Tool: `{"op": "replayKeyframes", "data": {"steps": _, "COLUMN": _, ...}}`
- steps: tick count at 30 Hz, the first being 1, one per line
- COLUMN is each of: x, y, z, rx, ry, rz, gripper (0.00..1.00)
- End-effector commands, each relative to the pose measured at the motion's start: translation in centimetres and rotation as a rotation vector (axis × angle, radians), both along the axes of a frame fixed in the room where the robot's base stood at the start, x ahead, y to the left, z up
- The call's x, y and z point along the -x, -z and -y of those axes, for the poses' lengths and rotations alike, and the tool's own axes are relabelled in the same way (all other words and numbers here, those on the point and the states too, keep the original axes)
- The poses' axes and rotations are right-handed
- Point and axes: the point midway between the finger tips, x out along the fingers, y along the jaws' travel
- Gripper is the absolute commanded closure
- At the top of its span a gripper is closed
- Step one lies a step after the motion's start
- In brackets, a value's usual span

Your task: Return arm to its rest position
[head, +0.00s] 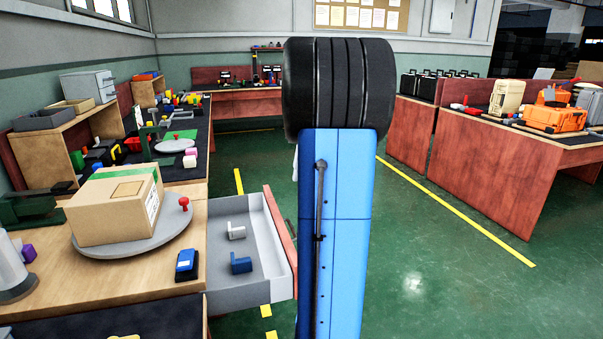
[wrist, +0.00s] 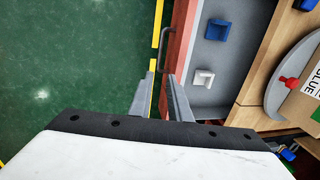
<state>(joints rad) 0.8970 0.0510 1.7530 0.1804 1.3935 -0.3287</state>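My gripper (wrist: 162,100) shows in the wrist view with its two grey fingers apart and nothing between them. Below it are the green floor and the red front of an open drawer (wrist: 208,85), with the drawer's dark handle (wrist: 166,48) just beyond the fingertips. The fingers look apart from the handle, though height is hard to judge. In the head view my blue arm link stands upright in the middle and hides the gripper. The open drawer (head: 264,291) there holds a white L-shaped piece (head: 236,231) and a blue L-shaped piece (head: 241,264).
A cardboard box (head: 112,205) sits on a grey turntable (head: 170,230) with a red knob (head: 184,203), on the wooden workbench (head: 150,285). A blue device (head: 187,264) lies nearby. Red-panelled benches stand right, with orange cases (head: 555,117). The green floor (head: 430,270) between is clear.

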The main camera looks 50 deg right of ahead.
Motion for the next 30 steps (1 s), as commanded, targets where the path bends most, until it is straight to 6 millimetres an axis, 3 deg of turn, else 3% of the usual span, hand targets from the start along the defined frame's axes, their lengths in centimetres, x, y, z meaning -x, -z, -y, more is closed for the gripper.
{"op": "replayKeyframes", "data": {"steps": 13, "x": 0.0, "y": 0.0, "z": 0.0, "rx": 0.0, "ry": 0.0, "rz": 0.0, "gripper": 0.83}}
{"op": "replayKeyframes", "data": {"steps": 17, "x": -0.2, "y": -0.2, "z": -1.2, "rx": 0.01, "ry": -0.012, "rz": 0.003, "gripper": 0.83}}
{"op": "replayKeyframes", "data": {"steps": 20, "x": -0.5, "y": -0.5, "z": -4.0, "rx": 0.03, "ry": -0.039, "rz": 0.009, "gripper": 0.83}}
{"op": "replayKeyframes", "data": {"steps": 30, "x": 0.4, "y": -0.6, "z": -17.6, "rx": 0.134, "ry": -0.18, "rz": 0.058, "gripper": 0.83}}
